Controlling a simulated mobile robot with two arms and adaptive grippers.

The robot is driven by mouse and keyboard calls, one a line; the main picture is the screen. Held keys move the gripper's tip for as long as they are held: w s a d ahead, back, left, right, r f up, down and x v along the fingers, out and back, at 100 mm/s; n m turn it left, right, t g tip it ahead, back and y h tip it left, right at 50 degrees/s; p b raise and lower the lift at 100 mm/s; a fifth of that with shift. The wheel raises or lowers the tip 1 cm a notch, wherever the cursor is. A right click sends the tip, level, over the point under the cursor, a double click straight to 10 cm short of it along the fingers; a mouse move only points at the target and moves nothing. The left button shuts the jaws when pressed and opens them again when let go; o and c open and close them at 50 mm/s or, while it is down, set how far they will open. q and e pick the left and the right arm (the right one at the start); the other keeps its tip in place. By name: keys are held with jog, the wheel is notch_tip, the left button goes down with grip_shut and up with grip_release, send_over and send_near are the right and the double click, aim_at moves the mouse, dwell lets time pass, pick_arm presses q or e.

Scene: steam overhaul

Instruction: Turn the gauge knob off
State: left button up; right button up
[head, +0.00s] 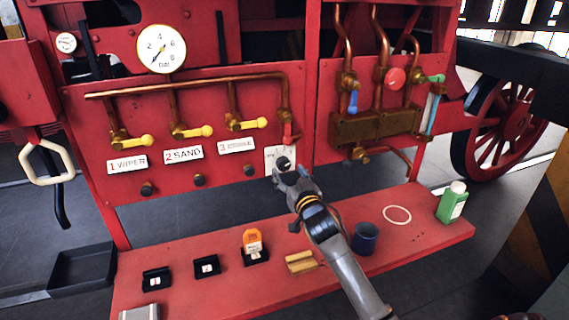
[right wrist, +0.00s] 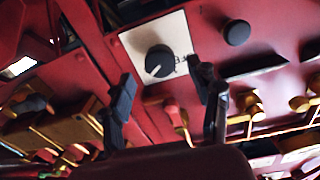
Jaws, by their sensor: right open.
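The gauge knob (head: 283,163) is a round black knob on a white plate on the red panel, right of the third label. In the right wrist view the knob (right wrist: 160,61) shows a white pointer line, and part of the plate's lettering is hidden by a finger. My right gripper (head: 290,173) is close in front of the plate. In the right wrist view its two dark fingers (right wrist: 163,76) are apart and empty, one on each side of the knob in the picture; I cannot tell whether they touch it. My left gripper is not in view.
A white dial gauge (head: 161,49) is above copper pipes with yellow-handled valves (head: 193,131). A red lever (head: 287,134) hangs just above the plate. The red bench (head: 205,293) below holds a blue cup (head: 365,238), a green bottle (head: 452,203) and small black holders.

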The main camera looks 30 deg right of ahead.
aim_at(285, 166)
jog(key=shift+x, duration=2.4)
jog(key=shift+c, duration=0.2)
jog(key=c, duration=1.1)
